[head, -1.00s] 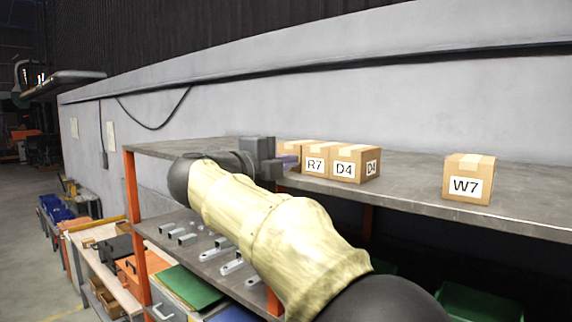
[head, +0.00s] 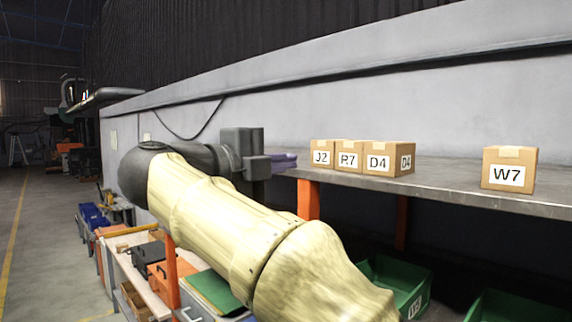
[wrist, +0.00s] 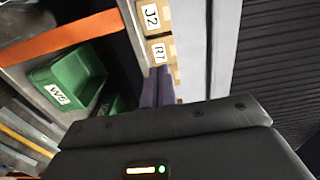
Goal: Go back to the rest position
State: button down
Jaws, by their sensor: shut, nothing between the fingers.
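My gripper (head: 284,162) is in front of the grey shelf top (head: 455,184), to the left of the row of cardboard boxes in the head view. Its purple fingers are together and hold nothing; they also show in the wrist view (wrist: 157,88). The box marked J2 (head: 321,157) is nearest to the fingertips, and I see a gap between them in the head view. My arm stretches from the bottom of the picture and hides part of the shelf.
Boxes marked R7 (head: 348,160) and D4 (head: 378,162) stand beside J2. The W7 box (head: 508,174) stands apart at the right. Below are green bins (head: 408,283) and an orange post (head: 308,200). Open floor (head: 40,230) lies at the left.

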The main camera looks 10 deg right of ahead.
jog(key=w+a+f+n+t+y, duration=0.3)
jog(key=w+f+n+t+y, duration=0.6)
jog(key=n, duration=0.6)
notch_tip(320, 180, down, 18)
jog(key=w+n+g+y+b, duration=0.1)
jog(key=w+n+g+y, duration=0.15)
jog(key=n+y, duration=0.6)
jog(key=s+d+f+n+g+h, duration=0.1)
jog(key=s+d+f+n+g, duration=0.25)
jog(key=f, duration=0.55)
jog(key=s+d+f+n+g+h, duration=0.1)
jog(key=s+d+f+g, duration=0.1)
jog(key=s+f+g, duration=0.35)
jog(key=s+d+f+g, duration=0.2)
jog(key=s+d+f, duration=0.1)
jog(key=s+f, duration=0.3)
jog(key=s+d+f+n+g, duration=0.1)
jog(key=s+d+f+g, duration=0.1)
jog(key=s+f, duration=0.5)
jog(key=s+g, duration=0.1)
jog(key=s, duration=0.2)
jog(key=shift+s+d+f+h+b, duration=0.15)
jog(key=shift+d+f+h+b, duration=0.15)
jog(key=shift+d+h+b, duration=0.1)
